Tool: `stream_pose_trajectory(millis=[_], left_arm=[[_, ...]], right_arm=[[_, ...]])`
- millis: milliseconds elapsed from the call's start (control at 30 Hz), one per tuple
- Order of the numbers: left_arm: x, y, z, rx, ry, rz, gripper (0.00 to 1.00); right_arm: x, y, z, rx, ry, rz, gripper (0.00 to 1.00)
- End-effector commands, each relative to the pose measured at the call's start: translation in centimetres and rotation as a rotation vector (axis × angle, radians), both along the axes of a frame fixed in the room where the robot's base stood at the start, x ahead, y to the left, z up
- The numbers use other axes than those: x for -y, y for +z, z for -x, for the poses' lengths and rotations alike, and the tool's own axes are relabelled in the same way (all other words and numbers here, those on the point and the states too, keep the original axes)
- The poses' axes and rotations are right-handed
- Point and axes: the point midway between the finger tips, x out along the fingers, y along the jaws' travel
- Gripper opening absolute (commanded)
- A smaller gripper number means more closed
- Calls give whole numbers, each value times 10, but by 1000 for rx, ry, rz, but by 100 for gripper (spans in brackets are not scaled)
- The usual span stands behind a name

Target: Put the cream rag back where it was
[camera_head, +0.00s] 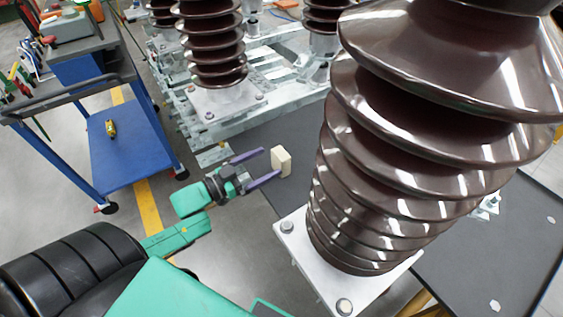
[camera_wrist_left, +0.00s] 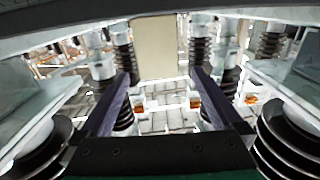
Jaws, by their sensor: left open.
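The cream rag (camera_head: 281,161) looks like a small folded block. In the head view it shows against the dark grey surface (camera_head: 302,136), left of the big brown insulator. I cannot tell whether it rests on that surface or stands clear of it. My left gripper (camera_head: 271,162) is open, its two purple fingers pointing at the rag, with the rag right at the fingertips. In the left wrist view the rag (camera_wrist_left: 155,48) shows as a pale upright panel just beyond and between the open fingertips (camera_wrist_left: 160,76). My right gripper is not in view.
A large brown ribbed insulator (camera_head: 400,130) on a pale square base (camera_head: 322,270) stands close on the right. Another insulator (camera_head: 212,45) stands on a metal frame behind. A blue cart (camera_head: 125,145) is at the left. Open floor lies between the cart and my arm.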

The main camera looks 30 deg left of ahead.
Motion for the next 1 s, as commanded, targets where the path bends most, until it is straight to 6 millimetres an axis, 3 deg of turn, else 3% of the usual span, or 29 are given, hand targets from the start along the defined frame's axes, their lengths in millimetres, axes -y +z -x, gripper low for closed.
stream_pose_trajectory(millis=[200,433,467,667,1000], left_arm=[[22,0,-31,4,0,1,100],[25,-1,-35,0,0,0,100],[25,-1,-35,0,0,0,96],[25,-1,-35,0,0,0,20],[25,5,-35,1,0,0,18]], right_arm=[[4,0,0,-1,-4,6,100],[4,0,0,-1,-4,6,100],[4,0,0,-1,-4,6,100],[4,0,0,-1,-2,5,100],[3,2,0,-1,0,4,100]])
